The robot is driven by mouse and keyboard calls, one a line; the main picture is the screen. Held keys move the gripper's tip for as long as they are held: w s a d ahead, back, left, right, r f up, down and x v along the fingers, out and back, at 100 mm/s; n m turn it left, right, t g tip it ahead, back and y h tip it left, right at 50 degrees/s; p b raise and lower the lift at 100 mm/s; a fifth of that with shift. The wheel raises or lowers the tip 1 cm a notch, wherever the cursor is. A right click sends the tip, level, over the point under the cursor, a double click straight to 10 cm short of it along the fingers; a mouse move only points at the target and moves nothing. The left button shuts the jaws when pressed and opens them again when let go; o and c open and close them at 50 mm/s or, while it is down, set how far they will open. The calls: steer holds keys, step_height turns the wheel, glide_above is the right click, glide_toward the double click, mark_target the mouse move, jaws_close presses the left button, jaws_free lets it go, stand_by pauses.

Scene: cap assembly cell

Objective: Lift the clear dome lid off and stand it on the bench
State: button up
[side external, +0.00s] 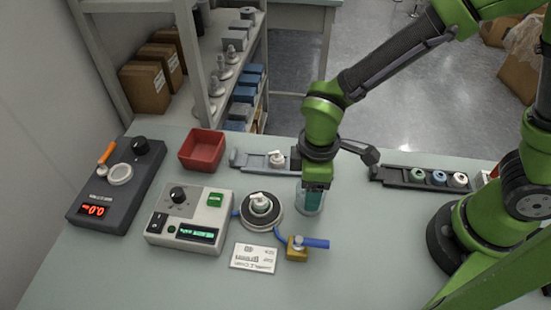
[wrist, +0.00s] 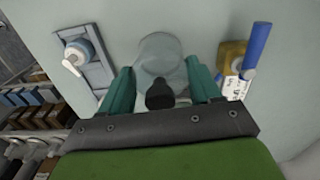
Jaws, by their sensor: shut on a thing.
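The clear dome lid (side external: 309,203) is at the bench surface to the right of the round dark-rimmed stand (side external: 275,222). The stand is uncovered and holds a part with a white pump-like top (side external: 260,203). My gripper (side external: 313,188) points down over the dome, shut on it. In the wrist view my gripper's (wrist: 161,72) teal fingers lie on either side of the dome lid (wrist: 160,50), with its black knob (wrist: 160,95) between them. I cannot tell whether the dome's rim touches the bench or hangs just above it.
A brass block with a blue handle (side external: 315,243) stands close in front of the dome. Behind it is a grey rail (side external: 250,160) with a white-topped part. A control box (side external: 190,220), a red bin (side external: 203,149) and a label card (side external: 254,256) lie left.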

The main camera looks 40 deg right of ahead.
stand_by(0.3)
steer(key=shift+f, duration=0.35)
steer(key=shift+f, duration=0.25)
stand_by(0.6)
steer(key=o, duration=1.2)
steer(key=shift+r, duration=3.5)
